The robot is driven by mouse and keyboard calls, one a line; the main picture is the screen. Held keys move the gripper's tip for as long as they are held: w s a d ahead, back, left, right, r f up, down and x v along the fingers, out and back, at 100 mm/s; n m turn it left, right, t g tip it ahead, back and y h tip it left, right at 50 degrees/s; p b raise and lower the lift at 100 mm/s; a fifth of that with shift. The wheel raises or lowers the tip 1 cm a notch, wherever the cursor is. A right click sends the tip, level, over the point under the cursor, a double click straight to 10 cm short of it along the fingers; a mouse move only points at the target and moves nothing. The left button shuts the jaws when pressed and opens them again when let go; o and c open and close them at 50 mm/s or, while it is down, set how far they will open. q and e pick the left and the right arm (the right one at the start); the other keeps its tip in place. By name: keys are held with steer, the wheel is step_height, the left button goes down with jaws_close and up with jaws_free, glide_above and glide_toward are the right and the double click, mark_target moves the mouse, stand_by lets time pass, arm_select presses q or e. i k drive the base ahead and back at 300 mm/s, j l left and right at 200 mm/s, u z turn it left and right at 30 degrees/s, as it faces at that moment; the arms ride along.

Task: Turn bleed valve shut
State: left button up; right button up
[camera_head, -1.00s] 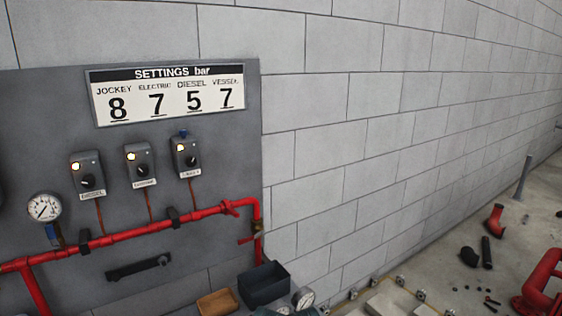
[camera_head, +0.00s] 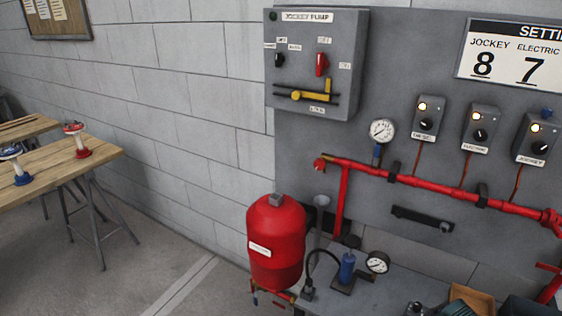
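A red pipe (camera_head: 428,183) runs along the grey panel (camera_head: 440,60). A red fitting (camera_head: 320,165) is at its left end. Near the right edge, a red handle-like part (camera_head: 548,267) shows beside the pipe's downward leg, partly cut off. No valve is clearly marked as the bleed valve, and I cannot tell whether any valve is open or shut. A round gauge (camera_head: 382,131) sits above the pipe on a blue-bodied fitting (camera_head: 377,151). Neither of my grippers is in view.
A red tank (camera_head: 276,243) stands left of the grey bench (camera_head: 400,280), which carries a blue cylinder (camera_head: 347,268) and a loose gauge (camera_head: 377,262). A jockey pump box (camera_head: 318,65) is on the panel. A wooden table (camera_head: 50,165) stands left, with open floor between.

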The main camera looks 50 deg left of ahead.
mark_target(318, 164)
steer(key=u, duration=1.3)
